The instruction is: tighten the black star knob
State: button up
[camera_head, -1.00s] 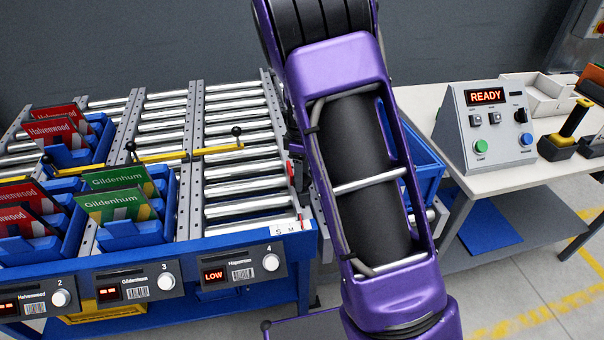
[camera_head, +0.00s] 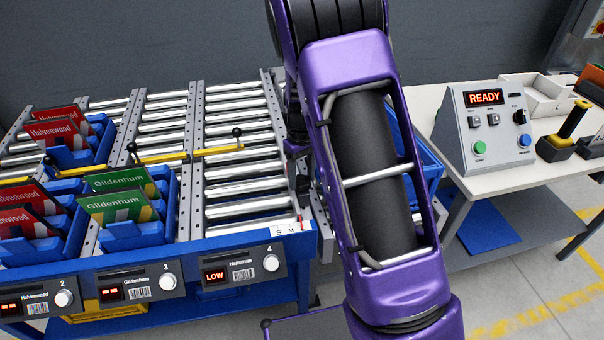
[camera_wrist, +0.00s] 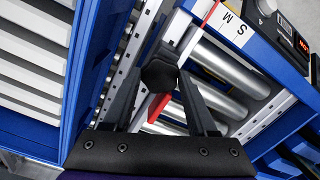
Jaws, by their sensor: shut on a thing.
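The black star knob (camera_wrist: 159,74) shows in the wrist view between the tips of my gripper's two dark fingers (camera_wrist: 163,68). My gripper is shut on it, with a finger on either side. The knob sits beside a grey perforated side rail of the roller lane, close to a white "S M" label (camera_wrist: 233,29). A red flat piece (camera_wrist: 152,108) shows just below the knob in the wrist view. In the head view my purple arm covers much of this area, and I cannot make out the knob there.
Roller lanes (camera_head: 232,165) with blue bins of red and green packs lie left. A yellow bar (camera_head: 170,157) crosses them. The lane 4 display (camera_head: 214,276) reads LOW. At right, a table holds a control box (camera_head: 485,125) reading READY.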

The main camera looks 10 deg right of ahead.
aim_at(302, 180)
jog(key=m, duration=0.5)
jog(key=shift+p, duration=0.4)
dwell(0.3)
jog(key=o, duration=1.4)
jog(key=shift+c, duration=0.2)
jog(key=shift+r, duration=0.1)
notch_tip(302, 180, up, 17)
jog(key=shift+r+p, duration=0.15)
jog(key=shift+p, duration=0.25)
